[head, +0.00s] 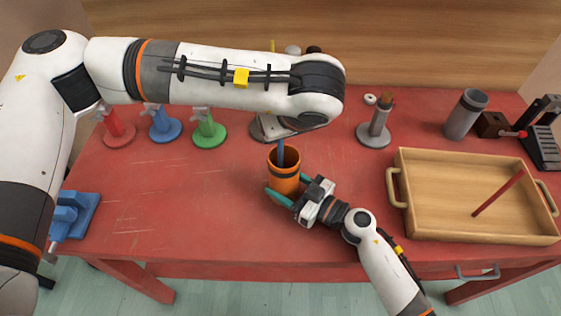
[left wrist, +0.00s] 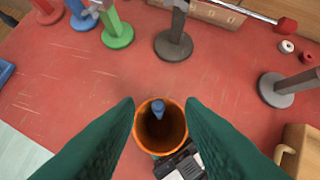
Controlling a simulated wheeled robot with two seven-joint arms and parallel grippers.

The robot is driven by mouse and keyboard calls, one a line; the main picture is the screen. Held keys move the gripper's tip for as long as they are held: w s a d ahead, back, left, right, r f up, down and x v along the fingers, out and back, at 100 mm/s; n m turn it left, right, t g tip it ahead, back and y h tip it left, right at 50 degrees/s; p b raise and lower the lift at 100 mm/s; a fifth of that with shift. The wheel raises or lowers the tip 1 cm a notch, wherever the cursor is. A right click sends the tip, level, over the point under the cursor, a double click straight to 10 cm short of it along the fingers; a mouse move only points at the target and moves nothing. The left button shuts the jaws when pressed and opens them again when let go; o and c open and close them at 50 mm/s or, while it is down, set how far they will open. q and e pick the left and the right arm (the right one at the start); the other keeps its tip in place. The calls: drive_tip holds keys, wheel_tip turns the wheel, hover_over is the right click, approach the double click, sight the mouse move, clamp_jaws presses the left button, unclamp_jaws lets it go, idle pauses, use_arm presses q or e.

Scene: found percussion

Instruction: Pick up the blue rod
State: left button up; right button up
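The blue rod (head: 281,152) stands in an orange cup (head: 284,184) with a dark band, its top above the rim. In the left wrist view, the blue rod (left wrist: 158,108) shows end-on inside the cup (left wrist: 144,131). My left gripper (left wrist: 160,110) is open and empty, pointing down over the cup with its teal fingers on either side of the rod in that view. In the head view its fingers are hidden behind my left arm. My right gripper (head: 292,188) is closed around the cup's lower part, a teal finger on each side.
A wooden tray (head: 450,233) with a red rod (head: 498,193) lies at right. Red (head: 118,132), blue (head: 164,128) and green (head: 209,130) stands are at back left. A grey stand (head: 374,132) and grey cylinder (head: 465,115) are at back right. A blue vise (head: 75,214) is at the left edge.

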use_arm(q)
drive_tip(key=x, duration=0.3)
drive_tip(key=shift+w+a+f, duration=0.1)
drive_tip(key=shift+a+f, duration=0.05)
drive_tip(key=shift+f, duration=0.15)
clamp_jaws()
wheel_tip(320, 180, up, 18)
idle(0.5)
use_arm(e)
drive_tip(key=o, duration=1.2)
drive_tip(key=shift+c, duration=0.2)
